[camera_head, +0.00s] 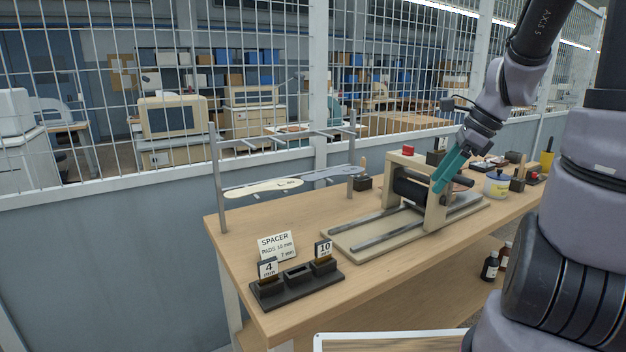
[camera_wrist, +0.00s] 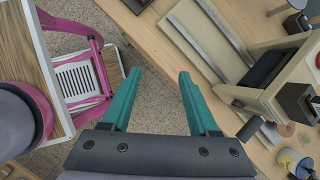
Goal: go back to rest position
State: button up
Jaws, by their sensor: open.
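My gripper (camera_head: 450,170) has teal fingers and hangs from my arm in front of the stamping press (camera_head: 437,215) in the head view. In the wrist view my gripper (camera_wrist: 158,95) has its two fingers apart with nothing between them, over the speckled floor (camera_wrist: 150,112) beside the table edge. The press has a cream frame, a black roller and a bed with metal rails; it also shows in the wrist view (camera_wrist: 262,98) at the right.
The wooden workbench (camera_head: 370,285) holds a black spacer holder (camera_head: 297,287) with number cards, a metal rack (camera_head: 222,180) and a lidded jar (camera_head: 497,184). Dark bottles (camera_head: 490,266) stand below. A wire-mesh fence (camera_head: 270,75) runs behind. A pink-framed cart (camera_wrist: 100,70) is at left in the wrist view.

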jog(key=s+a+r+n+t+h, duration=0.1)
jog(key=s+r+n+t, duration=0.1)
jog(key=s+r+n, duration=0.3)
jog(key=s+a+r+n+t+h, duration=0.1)
jog(key=s+r+n, duration=0.3)
jog(key=r+n, duration=0.5)
jog(key=a+n+t, duration=0.1)
jog(key=n, duration=0.2)
jog(key=shift+s+n+h, duration=0.3)
jog(key=shift+s, duration=0.05)
jog(key=shift+r, duration=0.1)
